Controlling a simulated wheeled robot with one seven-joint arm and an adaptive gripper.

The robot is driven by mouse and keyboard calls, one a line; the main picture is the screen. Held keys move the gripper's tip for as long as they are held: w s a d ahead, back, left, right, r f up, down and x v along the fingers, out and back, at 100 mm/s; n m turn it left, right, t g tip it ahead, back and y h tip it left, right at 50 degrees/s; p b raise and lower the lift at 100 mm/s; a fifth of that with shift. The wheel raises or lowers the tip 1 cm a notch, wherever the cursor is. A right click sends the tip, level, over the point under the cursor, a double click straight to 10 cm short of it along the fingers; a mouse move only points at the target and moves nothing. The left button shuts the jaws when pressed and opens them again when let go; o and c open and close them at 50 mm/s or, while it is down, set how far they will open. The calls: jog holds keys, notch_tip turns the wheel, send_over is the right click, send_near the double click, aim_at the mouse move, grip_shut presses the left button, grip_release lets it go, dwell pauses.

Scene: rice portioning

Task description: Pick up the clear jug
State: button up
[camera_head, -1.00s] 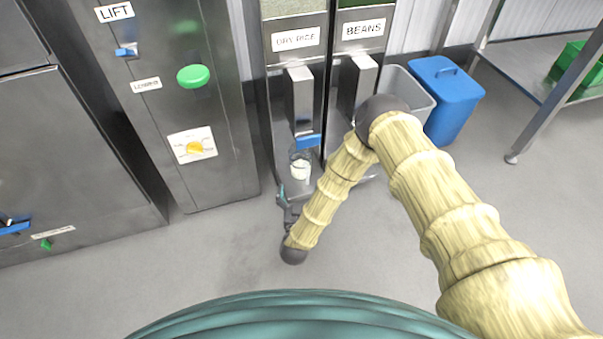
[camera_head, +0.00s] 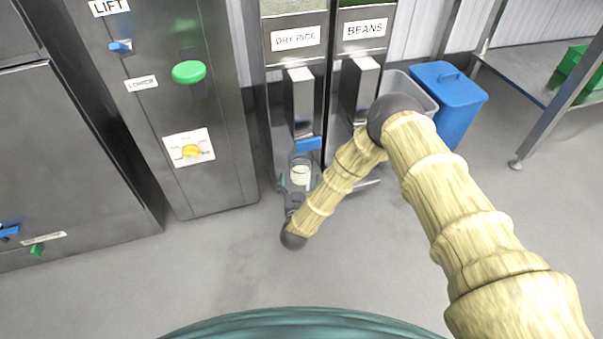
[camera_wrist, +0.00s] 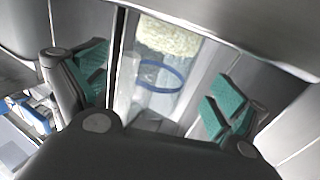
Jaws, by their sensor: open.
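The clear jug (camera_head: 300,172) stands under the spout of the dry rice dispenser (camera_head: 295,80), with pale contents in it. In the wrist view the jug (camera_wrist: 152,100) shows between my fingers, with a blue ring around it. My gripper (camera_wrist: 155,100) is open, its teal pads on either side of the jug, with space between each pad and the jug. In the head view my gripper (camera_head: 296,190) is at the near side of the jug, partly hidden by my arm.
A steel cabinet (camera_head: 160,120) stands to the left. The floor in front is clear.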

aim_at(300, 177)
jog(key=w, duration=0.1)
jog(key=w+b, duration=0.1)
jog(key=w, duration=0.1)
jog(key=shift+f+b, duration=0.25)
jog(key=shift+b, duration=0.1)
jog(key=shift+w+r, duration=0.15)
jog(key=shift+w, duration=0.1)
jog(key=c, duration=1.3)
jog(key=shift+o, duration=0.2)
